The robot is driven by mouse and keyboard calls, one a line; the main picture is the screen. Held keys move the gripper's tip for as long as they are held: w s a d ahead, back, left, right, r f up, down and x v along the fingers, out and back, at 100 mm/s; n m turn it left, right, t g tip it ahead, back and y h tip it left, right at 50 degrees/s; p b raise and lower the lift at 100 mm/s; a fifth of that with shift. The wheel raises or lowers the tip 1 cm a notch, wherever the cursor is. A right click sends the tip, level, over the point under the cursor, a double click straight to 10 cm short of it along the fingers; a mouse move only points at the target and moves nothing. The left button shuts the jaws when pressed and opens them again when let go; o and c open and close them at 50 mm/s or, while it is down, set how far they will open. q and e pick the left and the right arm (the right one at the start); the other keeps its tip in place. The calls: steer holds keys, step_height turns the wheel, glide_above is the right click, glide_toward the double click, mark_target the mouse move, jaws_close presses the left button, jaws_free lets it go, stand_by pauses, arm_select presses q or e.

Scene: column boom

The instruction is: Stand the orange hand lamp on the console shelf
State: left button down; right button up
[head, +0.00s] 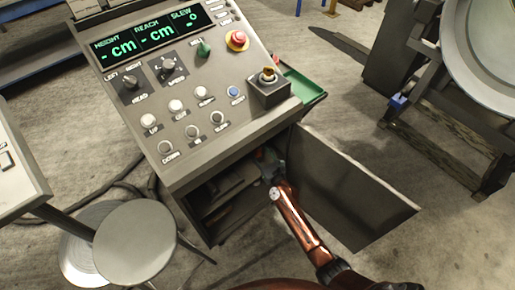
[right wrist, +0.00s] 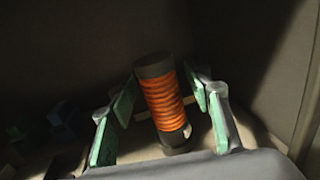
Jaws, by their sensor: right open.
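In the right wrist view the orange hand lamp (right wrist: 165,102), ribbed orange with dark grey ends, appears upright with a slight lean in the picture. My right gripper (right wrist: 161,94) is open, its green-padded fingers on either side of the lamp. I see dark gaps between the pads and the lamp. The lamp's lower end appears to rest on a brownish surface, partly in shadow. In the head view my right arm reaches into the console's lower opening, with the gripper (head: 266,157) partly hidden there. The console shelf (head: 222,207) shows dimly inside. My left gripper is out of view.
The sloping console panel (head: 180,95) stands above the opening. An open dark door panel (head: 345,185) is right of my arm. A round stool (head: 134,243) stands at lower left. Small dark blocks (right wrist: 60,115) lie left of the fingers. A wall rises close on the right.

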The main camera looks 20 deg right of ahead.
steer(key=shift+r, duration=0.15)
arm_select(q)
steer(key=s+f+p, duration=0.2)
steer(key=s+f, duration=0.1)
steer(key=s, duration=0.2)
arm_select(e)
steer(key=s+d, duration=0.1)
steer(key=s, duration=1.1)
steer(key=shift+d, duration=0.4)
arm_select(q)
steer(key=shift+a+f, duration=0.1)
